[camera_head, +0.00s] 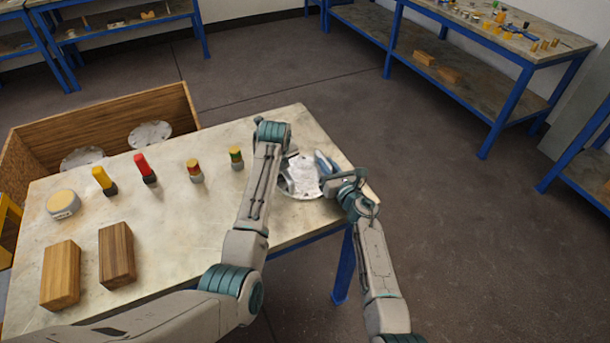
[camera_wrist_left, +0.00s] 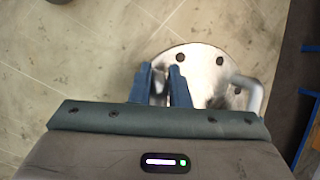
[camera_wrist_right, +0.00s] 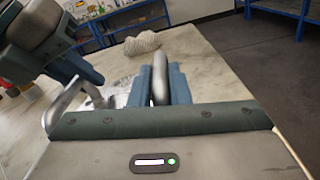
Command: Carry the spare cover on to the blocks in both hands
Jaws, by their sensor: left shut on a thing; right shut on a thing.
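The spare cover (camera_head: 300,177) is a round, shiny metal disc with bolt holes near its rim and bar handles, at the right end of the worktable. It also shows in the left wrist view (camera_wrist_left: 207,72). My left gripper (camera_wrist_left: 166,72) is shut on one handle; in the head view my own arm hides its fingers. My right gripper (camera_wrist_right: 160,72) is shut on the other handle, a grey bar between its fingers. I cannot tell if the cover touches the table. The blocks, one light wood (camera_head: 60,275) and one dark wood (camera_head: 117,255), stand apart at the table's left front.
Several small coloured cylinders, including a yellow one (camera_head: 102,180) and a red one (camera_head: 145,168), stand along the table between cover and crate. A yellow-topped round tin (camera_head: 62,204) is near the blocks. A wooden crate (camera_head: 95,112) holding metal discs stands behind.

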